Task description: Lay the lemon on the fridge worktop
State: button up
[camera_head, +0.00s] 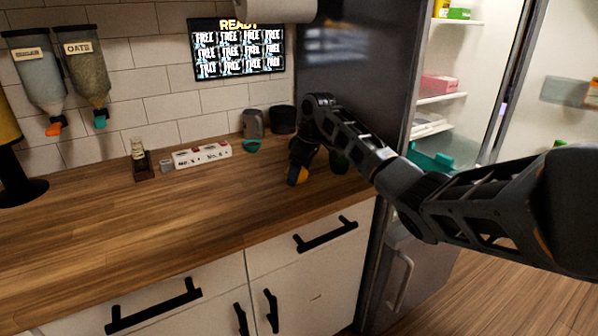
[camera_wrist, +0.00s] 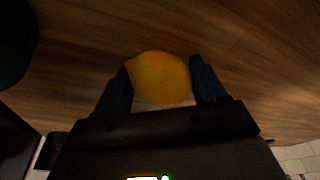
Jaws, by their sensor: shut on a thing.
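The yellow-orange lemon (camera_wrist: 160,78) is between the two fingers of my gripper (camera_wrist: 162,84) in the wrist view, with a finger against each side. In the head view the lemon (camera_head: 301,174) shows partly behind my gripper (camera_head: 297,174), at or just above the wooden worktop (camera_head: 200,205) near the fridge. My gripper is shut on it and points down. I cannot tell whether the lemon touches the wood. The fridge (camera_head: 462,90) stands open at the right, with goods on its shelves.
A dark green round thing (camera_head: 339,162) stands right of my gripper. Behind are a teal bowl (camera_head: 251,146), a grey container (camera_head: 253,124), a black container (camera_head: 283,120) and a white power strip (camera_head: 202,154). A small bottle (camera_head: 140,158) stands left. The worktop's front left is clear.

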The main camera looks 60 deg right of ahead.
jog(key=o, duration=1.1)
jog(key=b+v, duration=0.1)
jog(key=v, duration=1.1)
jog(key=shift+r, duration=0.1)
